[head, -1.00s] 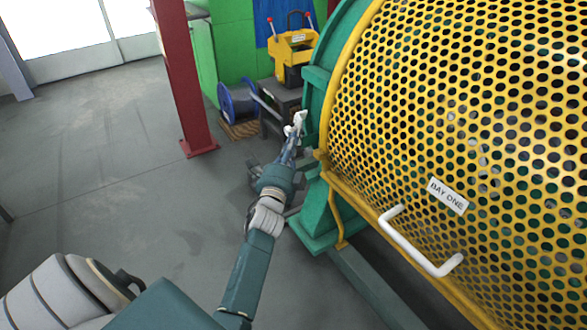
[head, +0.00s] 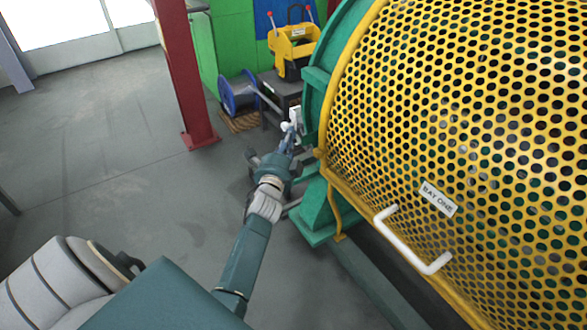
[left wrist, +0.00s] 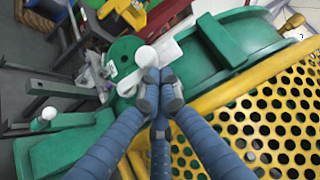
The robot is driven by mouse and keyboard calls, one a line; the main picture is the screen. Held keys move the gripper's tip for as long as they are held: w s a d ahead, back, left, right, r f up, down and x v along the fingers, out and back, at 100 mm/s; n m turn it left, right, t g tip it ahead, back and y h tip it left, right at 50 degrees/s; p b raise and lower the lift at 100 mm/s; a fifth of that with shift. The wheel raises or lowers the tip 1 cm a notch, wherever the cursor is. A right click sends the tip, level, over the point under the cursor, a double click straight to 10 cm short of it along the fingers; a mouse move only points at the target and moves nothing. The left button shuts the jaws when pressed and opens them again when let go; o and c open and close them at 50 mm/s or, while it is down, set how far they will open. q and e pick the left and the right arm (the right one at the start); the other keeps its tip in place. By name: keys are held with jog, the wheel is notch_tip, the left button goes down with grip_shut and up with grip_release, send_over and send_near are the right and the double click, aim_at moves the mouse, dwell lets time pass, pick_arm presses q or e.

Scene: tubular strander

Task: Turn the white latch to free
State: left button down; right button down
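The white latch (head: 295,114) is at the left end of the machine, on the green end frame beside the yellow guard. In the left wrist view its round white knob (left wrist: 146,57) shows just beyond my fingertips, with a pale plate or bar behind it. My left gripper (head: 289,134) reaches the latch from the front. In the left wrist view, the blue fingers of the gripper (left wrist: 160,77) converge with their grey tips close together at the knob; they look shut on the latch. The tips hide part of it. My right gripper is not in view.
The yellow perforated guard (head: 440,110) with a white handle (head: 411,240) and a "BAY ONE" label (head: 438,198) fills the right side. A red post (head: 181,75), a blue reel (head: 238,93) and a yellow device (head: 293,44) stand behind. Floor on the left is clear.

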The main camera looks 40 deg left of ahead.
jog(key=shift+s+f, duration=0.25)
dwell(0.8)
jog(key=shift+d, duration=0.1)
